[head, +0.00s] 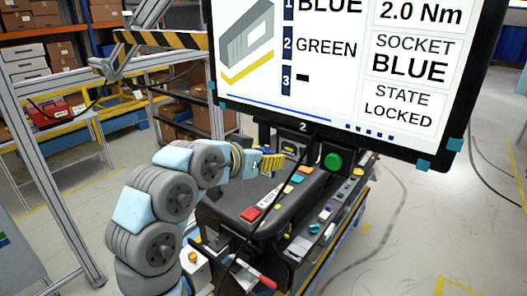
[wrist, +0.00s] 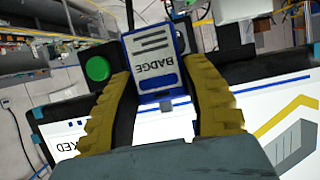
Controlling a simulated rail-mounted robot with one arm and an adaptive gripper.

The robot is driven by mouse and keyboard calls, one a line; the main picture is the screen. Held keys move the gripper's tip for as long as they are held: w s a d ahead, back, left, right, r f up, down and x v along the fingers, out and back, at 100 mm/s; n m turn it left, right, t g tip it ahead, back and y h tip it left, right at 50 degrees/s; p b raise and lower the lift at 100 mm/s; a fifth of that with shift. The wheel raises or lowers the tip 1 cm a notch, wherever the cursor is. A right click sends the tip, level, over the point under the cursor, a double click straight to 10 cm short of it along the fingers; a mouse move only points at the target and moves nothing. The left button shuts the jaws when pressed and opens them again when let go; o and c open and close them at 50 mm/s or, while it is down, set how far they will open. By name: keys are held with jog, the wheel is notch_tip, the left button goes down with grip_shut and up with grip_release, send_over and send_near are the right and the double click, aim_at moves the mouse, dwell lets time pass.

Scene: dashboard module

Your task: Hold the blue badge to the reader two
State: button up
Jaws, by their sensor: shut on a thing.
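The blue badge (wrist: 153,62) is a white card with a blue border and the word BADGE, seen upside down in the wrist view. My gripper (wrist: 158,88) has its yellow fingers on either side of the badge and is shut on it. In the head view my gripper (head: 277,161) is at the left of a dark unit under a label 2 (head: 303,127), which I take as reader two (head: 294,147). The badge can hardly be made out there. In the wrist view a dark housing is partly hidden behind the badge; I cannot tell whether they touch.
A large screen (head: 335,50) hangs above and reads BLUE, GREEN, SOCKET BLUE and STATE LOCKED. A green button (head: 333,161) is right of the reader; it also shows in the wrist view (wrist: 98,69).

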jog(key=p, duration=0.2)
send_near(293, 142)
jog(key=shift+w+d+f, duration=0.85)
jog(key=shift+w+f, duration=0.35)
jog(key=shift+f, duration=0.1)
jog(key=shift+w+d+f+b, duration=0.1)
jog(key=shift+w+d+b, duration=0.35)
jog(key=shift+w, duration=0.25)
jog(key=shift+w+d+b, duration=0.4)
jog(key=shift+w+d, duration=0.05)
jog(key=shift+w, duration=0.25)
jog(key=shift+s+a+b, duration=0.55)
jog(key=shift+s+a, duration=0.2)
jog(key=shift+s, duration=0.35)
jog(key=shift+s+a+b, duration=0.6)
jog(key=shift+s+a, duration=0.15)
jog(key=shift+s, duration=0.4)
jog(key=shift+s+a+b, duration=0.55)
jog(key=shift+s+a, duration=0.15)
jog(key=shift+s, duration=0.4)
